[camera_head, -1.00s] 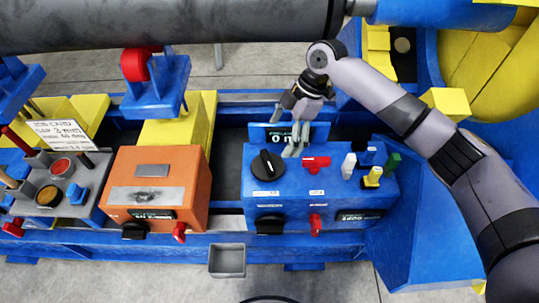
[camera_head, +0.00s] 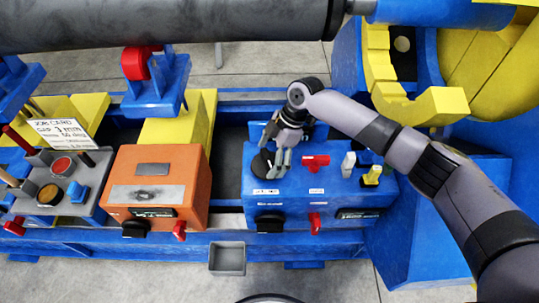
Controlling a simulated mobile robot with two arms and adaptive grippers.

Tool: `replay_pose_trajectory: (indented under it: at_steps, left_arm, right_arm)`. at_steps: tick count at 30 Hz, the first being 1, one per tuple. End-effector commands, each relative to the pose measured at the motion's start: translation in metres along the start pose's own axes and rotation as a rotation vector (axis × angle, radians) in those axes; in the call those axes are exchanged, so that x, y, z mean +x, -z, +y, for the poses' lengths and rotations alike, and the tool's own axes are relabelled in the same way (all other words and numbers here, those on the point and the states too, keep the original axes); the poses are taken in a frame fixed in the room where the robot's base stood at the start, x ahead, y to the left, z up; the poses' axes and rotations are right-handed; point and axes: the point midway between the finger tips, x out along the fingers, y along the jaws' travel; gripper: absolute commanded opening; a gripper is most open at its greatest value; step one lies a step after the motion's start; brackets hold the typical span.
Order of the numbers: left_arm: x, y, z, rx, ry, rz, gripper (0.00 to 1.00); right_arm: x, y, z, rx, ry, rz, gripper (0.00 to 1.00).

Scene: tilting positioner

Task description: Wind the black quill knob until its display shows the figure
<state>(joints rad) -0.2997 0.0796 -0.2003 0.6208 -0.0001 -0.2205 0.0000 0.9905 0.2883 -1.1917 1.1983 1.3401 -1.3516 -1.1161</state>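A round black knob (camera_head: 261,165) sits on top of the blue control box (camera_head: 330,190), at its left. My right gripper (camera_head: 281,163) comes down from above with its fingers at the knob's right side, covering part of it. I cannot tell whether the fingers touch the knob or how far they are closed. The small display behind the knob is hidden by the gripper. Another black knob (camera_head: 270,222) and a dark display (camera_head: 358,213) are on the box's front; the display's figure is too small to read. My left gripper is not in view.
A red handle (camera_head: 316,162) and white and yellow pegs (camera_head: 372,175) stand right of the knob. An orange box (camera_head: 160,180) and a grey panel (camera_head: 62,190) are to the left. A job card (camera_head: 62,133) stands behind. A large dark roller (camera_head: 160,22) crosses above.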

Motion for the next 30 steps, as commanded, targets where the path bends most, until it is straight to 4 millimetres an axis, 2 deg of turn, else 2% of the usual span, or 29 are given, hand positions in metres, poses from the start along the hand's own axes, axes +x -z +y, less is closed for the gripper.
replay_pose_trajectory:
  at_steps: [2,18,25,30]
  left_arm:
    - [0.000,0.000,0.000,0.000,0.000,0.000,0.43]
    - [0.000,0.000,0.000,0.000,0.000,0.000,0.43]
    - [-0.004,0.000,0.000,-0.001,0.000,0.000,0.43]
    - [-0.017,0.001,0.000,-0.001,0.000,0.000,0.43]
  right_arm:
    - [0.000,0.000,0.000,0.000,0.000,0.000,0.75]
    - [-0.001,0.000,0.000,0.000,0.000,0.000,0.39]
    - [-0.002,0.001,0.000,0.018,-0.007,0.001,0.39]
    - [-0.004,0.002,-0.001,0.077,-0.031,0.001,0.39]
